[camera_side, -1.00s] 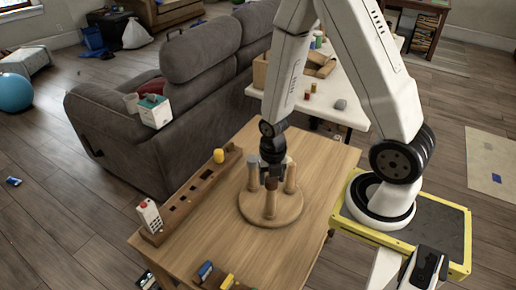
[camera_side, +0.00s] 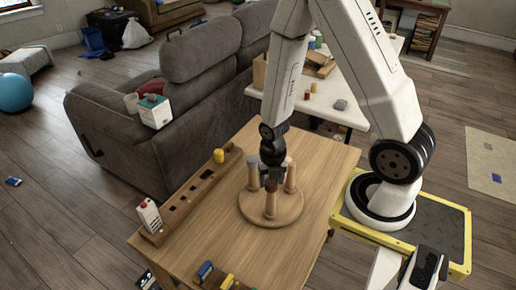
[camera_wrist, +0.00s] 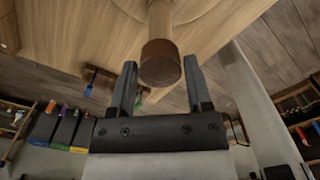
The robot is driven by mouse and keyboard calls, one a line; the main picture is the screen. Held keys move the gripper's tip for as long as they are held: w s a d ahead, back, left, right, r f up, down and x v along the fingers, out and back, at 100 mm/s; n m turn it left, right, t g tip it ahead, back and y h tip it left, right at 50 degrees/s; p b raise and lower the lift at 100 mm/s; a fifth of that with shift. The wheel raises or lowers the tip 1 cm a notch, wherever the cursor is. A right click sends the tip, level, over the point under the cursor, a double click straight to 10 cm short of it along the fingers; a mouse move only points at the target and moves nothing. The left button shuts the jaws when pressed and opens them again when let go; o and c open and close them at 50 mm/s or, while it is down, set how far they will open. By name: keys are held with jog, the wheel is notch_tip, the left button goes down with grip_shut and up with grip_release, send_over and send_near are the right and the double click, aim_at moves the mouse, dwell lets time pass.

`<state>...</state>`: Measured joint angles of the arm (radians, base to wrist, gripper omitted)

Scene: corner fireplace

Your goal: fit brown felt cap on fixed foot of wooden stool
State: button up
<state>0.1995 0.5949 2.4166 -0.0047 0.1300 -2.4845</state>
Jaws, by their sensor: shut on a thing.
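The wooden stool (camera_side: 285,212) lies upside down on the table, its round seat down and its legs pointing up. The brown felt cap (camera_wrist: 161,62) is at the end of the front leg (camera_side: 270,206), in line with it. It also shows small and dark in the side view (camera_side: 271,187). My gripper (camera_wrist: 161,70) points down over that leg and is shut on the cap, one finger on each side. The wrist view does not show clearly how far the cap sits over the leg end. Another leg (camera_side: 253,172) has a greyish top.
A long wooden rack (camera_side: 190,196) with slots lies along the table's left edge, holding a yellow piece (camera_side: 219,156) and a white-and-red box (camera_side: 149,215). Blue and yellow pieces (camera_side: 205,270) sit at the front edge. Other legs stand close beside my gripper.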

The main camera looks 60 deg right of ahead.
jog(key=shift+f, duration=0.95)
dwell(0.8)
jog(key=o, duration=1.1)
jog(key=shift+r, duration=0.1)
jog(key=shift+r, duration=3.8)
jog(key=shift+r, duration=0.1)
